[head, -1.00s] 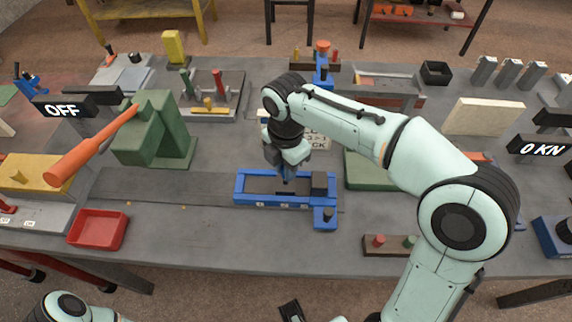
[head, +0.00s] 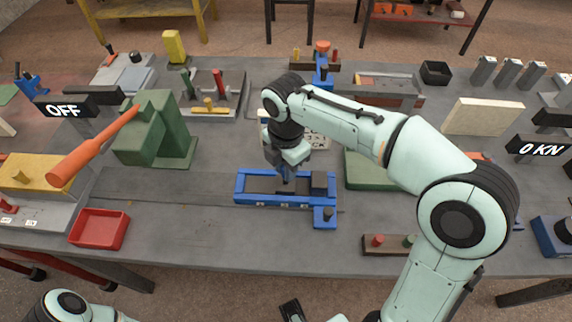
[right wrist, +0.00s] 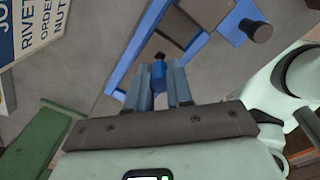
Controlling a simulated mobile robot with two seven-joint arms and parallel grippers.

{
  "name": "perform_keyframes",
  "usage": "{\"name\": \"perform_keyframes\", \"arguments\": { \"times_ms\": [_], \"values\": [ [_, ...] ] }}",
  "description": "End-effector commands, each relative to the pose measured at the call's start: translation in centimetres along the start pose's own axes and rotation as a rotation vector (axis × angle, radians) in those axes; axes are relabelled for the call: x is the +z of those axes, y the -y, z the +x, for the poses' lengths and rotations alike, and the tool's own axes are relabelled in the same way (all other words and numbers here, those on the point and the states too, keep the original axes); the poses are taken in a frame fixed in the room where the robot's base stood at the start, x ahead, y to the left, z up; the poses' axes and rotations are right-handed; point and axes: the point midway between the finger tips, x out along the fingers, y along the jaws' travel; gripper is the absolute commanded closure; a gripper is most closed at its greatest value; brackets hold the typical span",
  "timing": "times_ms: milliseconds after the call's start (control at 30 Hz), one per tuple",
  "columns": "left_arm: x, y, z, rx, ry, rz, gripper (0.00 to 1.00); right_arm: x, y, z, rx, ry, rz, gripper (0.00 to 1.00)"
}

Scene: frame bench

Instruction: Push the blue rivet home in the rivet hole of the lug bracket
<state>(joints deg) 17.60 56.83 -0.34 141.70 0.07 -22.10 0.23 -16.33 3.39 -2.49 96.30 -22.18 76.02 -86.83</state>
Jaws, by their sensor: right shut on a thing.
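My right gripper (head: 286,179) points down into the blue frame fixture (head: 262,200) near the middle of the bench. In the right wrist view its fingers (right wrist: 159,80) are shut on the blue rivet (right wrist: 158,76), which shows between them. The fixture's blue rail (right wrist: 143,48) runs just beyond the fingertips, with grey-brown parts inside it. I cannot tell the lug bracket from these parts. The rivet hole is hidden, and I cannot tell whether the rivet's tip is in it.
A green press with an orange lever (head: 95,145) stands left, and a red tray (head: 99,229) near the front edge. A green block (head: 367,170) lies right of the fixture. A low rack with red and green pegs (head: 385,245) is front right. The grey strip left of the fixture is clear.

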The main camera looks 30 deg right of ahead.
Motion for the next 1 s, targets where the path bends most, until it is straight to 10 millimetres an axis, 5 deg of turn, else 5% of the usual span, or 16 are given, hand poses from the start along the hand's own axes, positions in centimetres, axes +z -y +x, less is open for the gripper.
{"name": "perform_keyframes", "arguments": {
  "times_ms": [1000],
  "values": [
    [0.1, 0.5, 1.2, -0.001, 0.004, -0.002, 0.57, 0.0, 0.0, 2.2, 0.000, 0.000, 0.000, 1.00]
  ]
}}
